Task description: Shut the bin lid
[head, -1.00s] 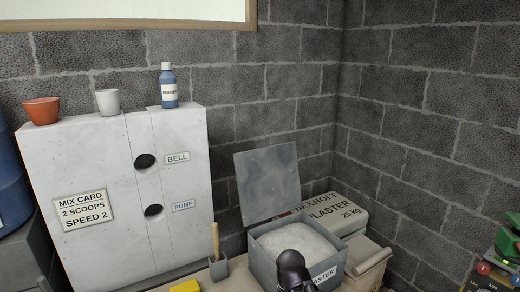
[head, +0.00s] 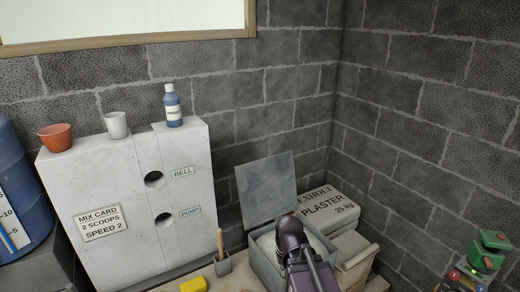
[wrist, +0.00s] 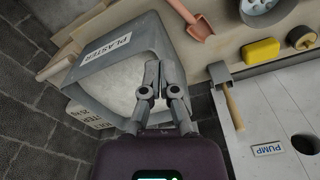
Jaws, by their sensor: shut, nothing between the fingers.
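The grey plaster bin (head: 262,262) stands open, with pale powder inside. Its flat grey lid (head: 266,188) stands up at the back, leaning slightly backward. In the wrist view the bin (wrist: 167,25) shows its PLASTER label, and the powder (wrist: 125,78) lies under my gripper. My gripper (wrist: 152,72) is shut and empty, with its fingertips over the bin opening. In the head view my dark wrist covers part of the bin and hides the fingertips. I cannot tell whether the fingers touch anything.
A plaster bag (head: 330,210) lies right of the bin, against the block wall. A scoop with a wooden handle (head: 221,258) and a yellow sponge (head: 194,285) are to the left. A white cabinet (head: 125,205) stands further left.

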